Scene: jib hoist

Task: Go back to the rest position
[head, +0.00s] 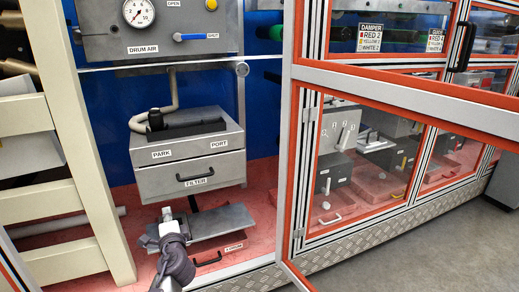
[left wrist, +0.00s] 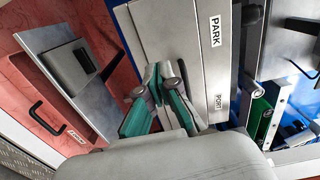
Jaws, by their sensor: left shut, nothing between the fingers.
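My left gripper (head: 168,214) is at the lower middle of the head view, in front of a grey plate low in the open cabinet. In the left wrist view the green-padded fingers of my left gripper (left wrist: 159,76) are together, with nothing between them. A grey box labelled PARK and PORT (head: 190,148) is above and behind the gripper in the head view. That box (left wrist: 180,40) is close behind the fingertips in the left wrist view; I cannot tell whether they touch it. My right gripper is in neither view.
A FILTER drawer (head: 192,176) is in the box's front. The grey plate (head: 228,220) juts out below it. An orange-framed glazed door (head: 292,150) stands right of the opening. A cream frame (head: 88,150) stands left.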

